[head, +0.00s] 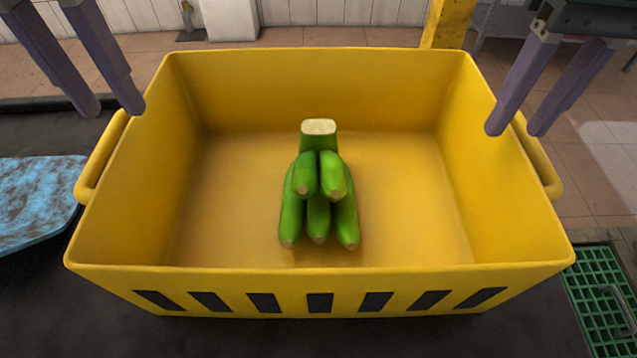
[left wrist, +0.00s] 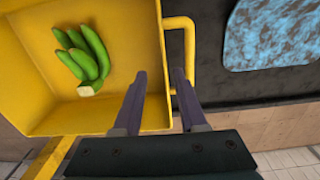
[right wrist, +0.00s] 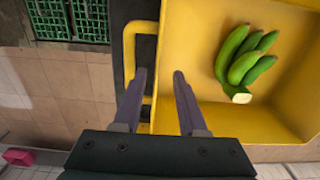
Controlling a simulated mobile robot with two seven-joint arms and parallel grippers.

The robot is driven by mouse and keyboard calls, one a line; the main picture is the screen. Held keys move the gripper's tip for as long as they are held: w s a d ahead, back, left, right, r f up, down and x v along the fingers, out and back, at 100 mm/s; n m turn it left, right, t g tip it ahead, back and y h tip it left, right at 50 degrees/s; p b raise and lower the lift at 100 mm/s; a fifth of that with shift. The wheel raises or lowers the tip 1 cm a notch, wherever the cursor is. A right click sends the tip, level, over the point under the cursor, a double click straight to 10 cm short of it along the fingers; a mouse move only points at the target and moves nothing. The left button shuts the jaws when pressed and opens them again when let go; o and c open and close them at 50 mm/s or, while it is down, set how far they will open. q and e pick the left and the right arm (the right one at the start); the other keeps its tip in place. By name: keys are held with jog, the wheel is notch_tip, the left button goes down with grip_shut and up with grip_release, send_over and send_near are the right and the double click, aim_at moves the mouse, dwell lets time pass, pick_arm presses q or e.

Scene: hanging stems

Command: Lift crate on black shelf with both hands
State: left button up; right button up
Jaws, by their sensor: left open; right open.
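A yellow crate (head: 320,90) with black marks along its front stands on the black shelf (head: 60,300). A bunch of green bananas (head: 319,200) lies inside. The crate has a loop handle on each side, the left one (head: 98,165) and the right one (head: 542,165). My left gripper (head: 116,108) is open and empty above the left handle; in the left wrist view (left wrist: 160,74) its fingers point toward the handle and crate wall. My right gripper (head: 515,131) is open and empty by the right handle; in the right wrist view (right wrist: 159,73) one finger overlaps the handle. Contact cannot be told.
A blue mottled slab (head: 35,195) lies left of the crate. A green grid crate (head: 600,300) is at the lower right. A yellow post (head: 447,25) stands behind the crate, with a white block (head: 229,18) by the back wall. Tiled floor lies behind and to the right.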

pick_arm(q)
jog(key=shift+w+a+f, duration=0.35)
jog(key=shift+w, duration=0.1)
pick_arm(e)
jog(key=shift+w+d+f, duration=0.2)
jog(key=shift+w+f, duration=0.2)
jog(key=shift+w, duration=0.05)
pick_arm(q)
jog(key=shift+s, duration=0.1)
pick_arm(e)
jog(key=shift+s+r, duration=0.1)
pick_arm(q)
jog(key=shift+f, duration=0.1)
pick_arm(e)
jog(key=shift+a, duration=0.1)
pick_arm(q)
jog(key=shift+f, duration=0.6)
notch_tip(320, 180, down, 8)
jog(key=shift+f, duration=0.25)
pick_arm(e)
notch_tip(320, 180, down, 10)
jog(key=shift+f, duration=0.1)
pick_arm(q)
jog(key=shift+c, duration=0.2)
pick_arm(e)
jog(key=shift+c, duration=0.2)
pick_arm(q)
grip_shut()
pick_arm(e)
grip_shut()
